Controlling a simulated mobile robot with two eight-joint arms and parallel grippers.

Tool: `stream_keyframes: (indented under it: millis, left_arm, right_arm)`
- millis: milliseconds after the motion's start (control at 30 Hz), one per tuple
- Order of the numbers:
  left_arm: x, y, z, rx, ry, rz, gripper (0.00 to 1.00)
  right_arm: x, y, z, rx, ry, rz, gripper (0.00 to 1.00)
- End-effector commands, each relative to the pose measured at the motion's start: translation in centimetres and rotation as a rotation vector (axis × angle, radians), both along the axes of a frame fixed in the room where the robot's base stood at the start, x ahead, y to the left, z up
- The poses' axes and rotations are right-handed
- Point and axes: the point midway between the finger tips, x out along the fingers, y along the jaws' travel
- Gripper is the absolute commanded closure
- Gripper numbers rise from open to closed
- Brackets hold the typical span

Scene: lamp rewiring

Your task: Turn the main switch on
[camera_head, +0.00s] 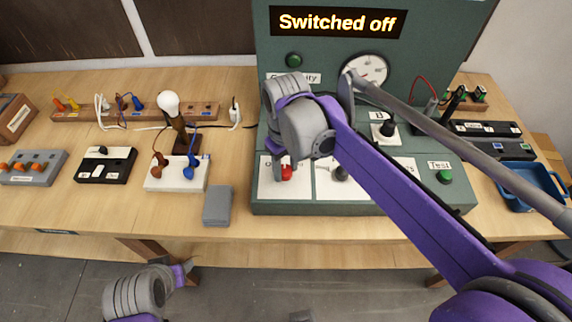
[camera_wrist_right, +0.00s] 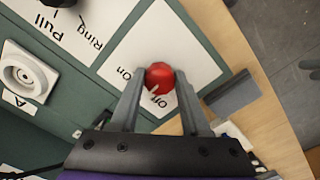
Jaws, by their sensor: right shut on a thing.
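The main switch is a red knob (camera_head: 287,173) on a white plate at the front left of the green test bench (camera_head: 330,208). My right gripper (camera_head: 281,160) reaches down over it from above. In the right wrist view the red knob (camera_wrist_right: 160,76) sits between the two fingertips of my right gripper (camera_wrist_right: 159,88), which are shut on it. The plate around it is lettered "On" and "Off", partly covered by the fingers. The lit display (camera_head: 336,22) reads "Switched off".
A grey box (camera_head: 217,206) lies just left of the bench. The lamp (camera_head: 170,110) and several terminal blocks stand further left. A black knob (camera_head: 340,173) is right of the red one, and a green button (camera_head: 445,177) and blue tray (camera_head: 530,190) lie further right.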

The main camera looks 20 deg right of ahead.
Motion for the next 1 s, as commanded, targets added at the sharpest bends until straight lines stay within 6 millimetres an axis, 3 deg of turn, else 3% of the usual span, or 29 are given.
stream_keyframes:
  millis: [600,1000]
  left_arm:
    - [0.24,0.00,0.89,0.000,-0.005,0.000,0.50]
    - [0.31,0.00,1.11,0.000,-0.006,0.000,0.50]
  right_arm:
    - [-0.02,0.22,0.04,0.000,0.000,-0.562,1.00]
    - [-0.01,0.29,0.02,0.000,0.000,-0.774,1.00]
